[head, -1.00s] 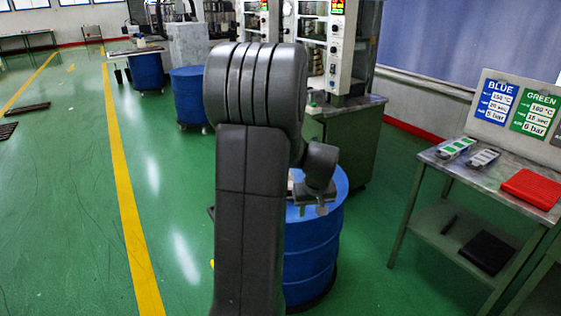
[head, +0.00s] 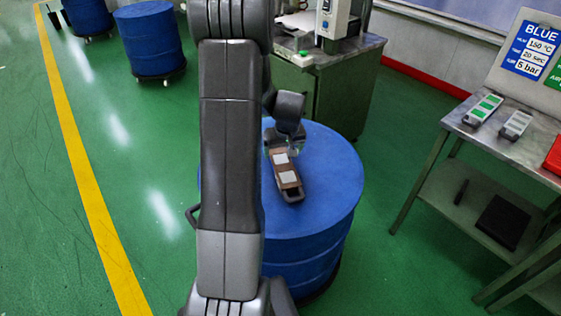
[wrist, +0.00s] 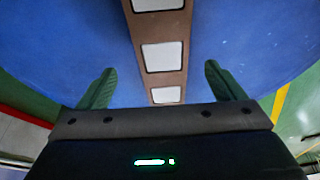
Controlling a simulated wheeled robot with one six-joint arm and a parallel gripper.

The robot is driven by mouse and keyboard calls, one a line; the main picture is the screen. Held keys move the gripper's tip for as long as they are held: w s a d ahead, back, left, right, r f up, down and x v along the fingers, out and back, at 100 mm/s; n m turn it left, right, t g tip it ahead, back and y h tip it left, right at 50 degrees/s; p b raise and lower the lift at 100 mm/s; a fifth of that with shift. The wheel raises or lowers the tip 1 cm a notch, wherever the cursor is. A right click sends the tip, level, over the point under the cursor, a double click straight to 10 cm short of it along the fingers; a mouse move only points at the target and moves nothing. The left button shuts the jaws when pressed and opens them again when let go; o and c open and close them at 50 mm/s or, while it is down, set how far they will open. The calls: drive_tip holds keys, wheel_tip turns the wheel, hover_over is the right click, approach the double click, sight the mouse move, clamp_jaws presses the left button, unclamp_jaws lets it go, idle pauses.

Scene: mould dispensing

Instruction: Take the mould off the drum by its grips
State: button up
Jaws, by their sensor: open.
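The mould (head: 286,169), a long brown bar with white square pads and a dark loop grip at its near end, lies on top of the blue drum (head: 332,190). My gripper (head: 287,150) is over the mould's far end, which it partly hides. In the wrist view the mould (wrist: 161,28) runs lengthwise between the two dark green fingers (wrist: 159,78). The fingers are spread wide, with blue drum top (wrist: 70,50) showing on both sides of the mould. They look clear of it. I cannot tell the gripper's height above the drum.
A green cabinet (head: 335,95) stands behind the drum. A metal table (head: 455,125) with several small boxes and a blue sign (head: 531,50) is at the right. Another blue drum (head: 150,42) stands at the back left. Green floor is free on the left, along a yellow line (head: 85,190).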

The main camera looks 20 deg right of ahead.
sight(281, 159)
drive_tip(key=x, duration=0.4)
drive_tip(key=shift+a+f, duration=0.15)
drive_tip(key=shift+f, duration=0.3)
drive_tip(key=shift+r, duration=0.1)
drive_tip(key=c, duration=1.6)
